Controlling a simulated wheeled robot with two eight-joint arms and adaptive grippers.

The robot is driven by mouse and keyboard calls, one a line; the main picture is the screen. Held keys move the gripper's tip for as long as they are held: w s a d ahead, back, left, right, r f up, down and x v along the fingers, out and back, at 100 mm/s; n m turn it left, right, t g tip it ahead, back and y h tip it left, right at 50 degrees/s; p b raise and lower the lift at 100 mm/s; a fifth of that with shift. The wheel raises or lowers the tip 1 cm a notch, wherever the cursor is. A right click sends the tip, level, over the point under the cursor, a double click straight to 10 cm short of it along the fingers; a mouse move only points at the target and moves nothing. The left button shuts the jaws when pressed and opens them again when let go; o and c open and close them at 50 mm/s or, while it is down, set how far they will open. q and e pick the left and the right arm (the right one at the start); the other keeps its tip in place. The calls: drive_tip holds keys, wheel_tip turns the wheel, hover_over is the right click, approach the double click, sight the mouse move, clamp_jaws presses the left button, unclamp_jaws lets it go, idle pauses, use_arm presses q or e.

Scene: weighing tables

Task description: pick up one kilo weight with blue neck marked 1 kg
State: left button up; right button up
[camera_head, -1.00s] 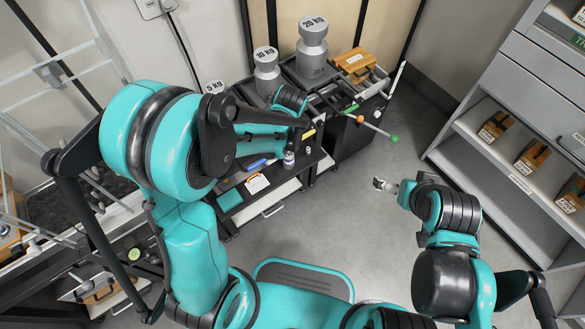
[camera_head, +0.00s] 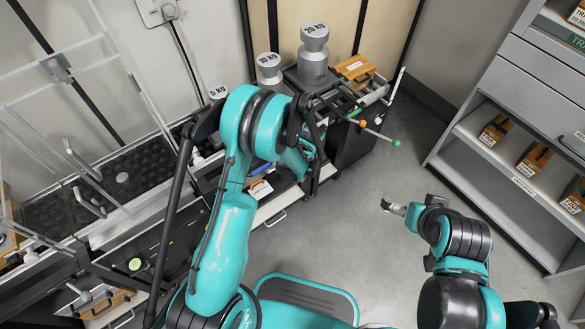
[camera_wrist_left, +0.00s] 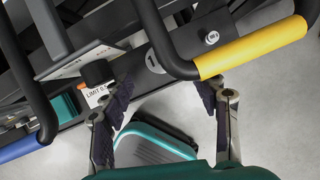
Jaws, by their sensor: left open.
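In the left wrist view a grey disc marked 1 (camera_wrist_left: 154,62) shows on the dark table edge, partly behind a black handle. I cannot tell whether it is the top of the 1 kg weight, and no blue neck shows. My left gripper (camera_wrist_left: 165,95) is open, with its two dark-padded fingers apart and only floor and my base seen between them. In the head view my left arm covers the small cart's top and most of that gripper. My right gripper (camera_head: 388,206) hangs over clear floor at the right; its fingers are too small to judge.
A yellow-gripped handle (camera_wrist_left: 252,48) lies close to my left fingers; a blue grip (camera_wrist_left: 25,148) is at left. Large weights marked 5 kg (camera_head: 218,92), 10 kg (camera_head: 269,70) and 20 kg (camera_head: 314,55) stand behind. Shelves (camera_head: 500,140) line the right; the middle floor is open.

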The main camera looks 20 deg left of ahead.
use_arm(q)
drive_tip(key=b+x, duration=0.2)
drive_tip(key=x, duration=0.2)
drive_tip(key=shift+w+a+f, duration=0.15)
drive_tip(key=shift+w+f, duration=0.05)
drive_tip(key=shift+f, duration=0.25)
drive_tip(key=shift+r, duration=0.15)
drive_tip(key=shift+c, duration=0.6)
clamp_jaws()
